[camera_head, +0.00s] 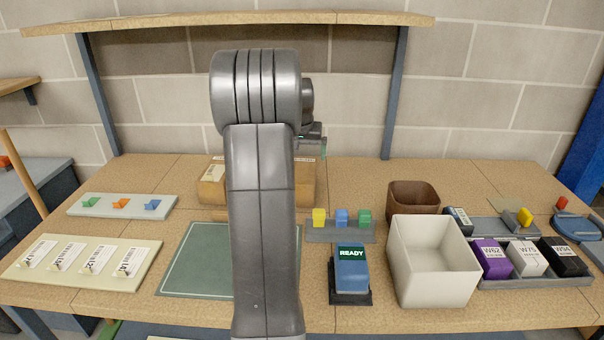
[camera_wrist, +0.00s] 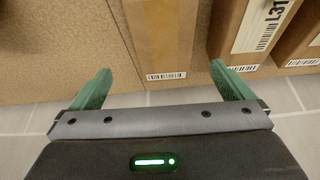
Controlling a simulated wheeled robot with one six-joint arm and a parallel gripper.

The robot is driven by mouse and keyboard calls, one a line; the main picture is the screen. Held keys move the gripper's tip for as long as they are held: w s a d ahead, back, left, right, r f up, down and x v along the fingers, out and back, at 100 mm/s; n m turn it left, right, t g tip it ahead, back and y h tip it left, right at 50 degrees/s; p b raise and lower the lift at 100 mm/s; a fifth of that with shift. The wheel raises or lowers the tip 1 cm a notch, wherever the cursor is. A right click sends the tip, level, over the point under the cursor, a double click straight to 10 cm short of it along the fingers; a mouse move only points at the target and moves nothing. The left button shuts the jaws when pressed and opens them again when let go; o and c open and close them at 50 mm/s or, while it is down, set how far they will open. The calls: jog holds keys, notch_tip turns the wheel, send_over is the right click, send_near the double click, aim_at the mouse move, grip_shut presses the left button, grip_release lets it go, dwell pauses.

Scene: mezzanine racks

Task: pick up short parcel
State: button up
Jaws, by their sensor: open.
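Brown cardboard parcels stand at the back of the bench, mostly hidden behind my arm in the head view; one (camera_head: 211,190) shows left of the arm and another (camera_head: 306,185) right of it. My gripper (camera_wrist: 160,70) is open, with green fingers spread and nothing held. In the wrist view a taped parcel (camera_wrist: 160,35) with a small barcode lies ahead between the fingertips. To its right is a parcel (camera_wrist: 238,35) with a large label partly reading "L31". I cannot tell which parcel is the short one.
A white bin (camera_head: 432,262), a brown bin (camera_head: 412,196) and a blue device (camera_head: 351,270) reading "READY" stand at the right. A green mat (camera_head: 195,262) lies in front of the parcels. A shelf (camera_head: 200,22) runs overhead.

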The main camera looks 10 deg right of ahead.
aim_at(303, 171)
jog(key=x, duration=0.8)
jog(key=shift+a+p+x, duration=0.15)
jog(key=shift+p+x, duration=0.25)
jog(key=shift+x, duration=1)
jog(key=shift+a+p+x, duration=0.15)
jog(key=shift+p+x, duration=0.2)
jog(key=shift+x, duration=1.05)
jog(key=shift+s, duration=0.1)
jog(key=c, duration=1.3)
jog(key=shift+r, duration=0.1)
jog(key=shift+c, duration=0.3)
